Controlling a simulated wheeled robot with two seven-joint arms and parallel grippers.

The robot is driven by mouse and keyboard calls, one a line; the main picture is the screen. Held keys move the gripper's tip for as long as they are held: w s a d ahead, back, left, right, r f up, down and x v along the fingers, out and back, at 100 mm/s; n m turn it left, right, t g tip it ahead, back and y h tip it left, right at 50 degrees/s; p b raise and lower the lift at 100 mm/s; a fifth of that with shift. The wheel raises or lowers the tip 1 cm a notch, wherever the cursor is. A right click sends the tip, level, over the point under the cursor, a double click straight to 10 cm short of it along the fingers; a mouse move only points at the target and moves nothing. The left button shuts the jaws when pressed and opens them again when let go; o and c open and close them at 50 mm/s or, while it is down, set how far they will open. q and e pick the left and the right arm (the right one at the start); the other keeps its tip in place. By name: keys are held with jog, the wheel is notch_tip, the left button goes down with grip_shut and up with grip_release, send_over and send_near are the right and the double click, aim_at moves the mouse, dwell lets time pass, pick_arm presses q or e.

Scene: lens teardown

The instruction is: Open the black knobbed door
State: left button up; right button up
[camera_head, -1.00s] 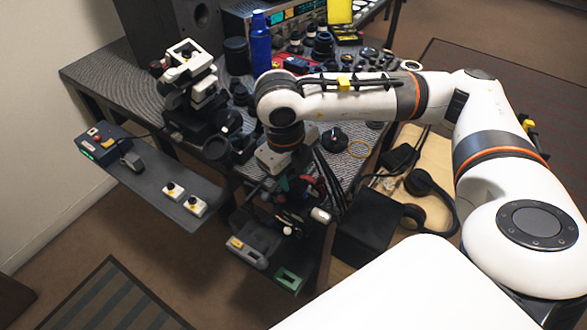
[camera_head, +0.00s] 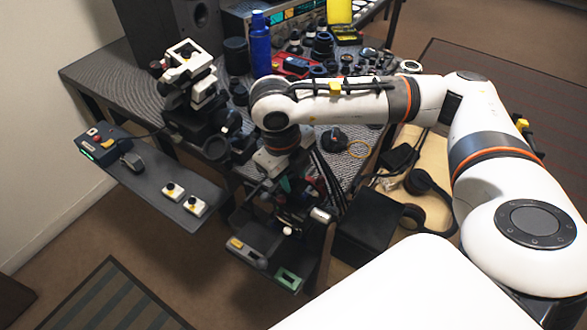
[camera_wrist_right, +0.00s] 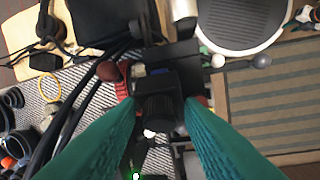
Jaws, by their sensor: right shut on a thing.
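In the right wrist view, the teal fingers of my right gripper (camera_wrist_right: 160,103) are closed around a black ribbed knob (camera_wrist_right: 161,112). The knob sits on a dark block that lies between and beyond the fingers. In the head view, my right gripper (camera_head: 272,188) reaches down at the front edge of the desk, above a dark unit. The arm and nearby parts hide the knob there. The door panel's outline and how far it stands open cannot be made out. My left gripper is not in view.
A dark box (camera_head: 365,238) and headphones (camera_head: 430,186) lie right of the gripper. A grey shelf with white button boxes (camera_head: 172,191) juts out at the left. The desk behind holds a blue bottle (camera_head: 260,45) and several lens parts. Black cables run close by.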

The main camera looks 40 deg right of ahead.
jog(key=shift+w+a+r+g+h+p, duration=0.25)
jog(key=shift+w+g+h+p, duration=0.3)
jog(key=shift+g, duration=0.35)
jog(key=shift+w+a+g+p, duration=0.15)
jog(key=shift+w+g+p, duration=0.1)
jog(key=shift+g+p, duration=0.05)
jog(key=shift+w+a+f+n+g+h+p, duration=0.1)
jog(key=shift+w+a+f+g+h+p, duration=0.3)
jog(key=shift+g+p, duration=0.85)
jog(key=shift+w+a+f+n+g+h+p, duration=0.1)
jog(key=shift+w+f+g+h+p, duration=0.15)
jog(key=shift+w+g+h+p, duration=0.6)
jog(key=shift+w+a+f+n+g+h+p, duration=0.1)
jog(key=shift+w+a+f+g+h+p, duration=0.3)
jog(key=shift+g+p, duration=1.15)
jog(key=shift+w+d+p, duration=0.15)
jog(key=shift+d+p, duration=0.1)
jog(key=shift+p, duration=0.05)
jog(key=o, duration=0.7)
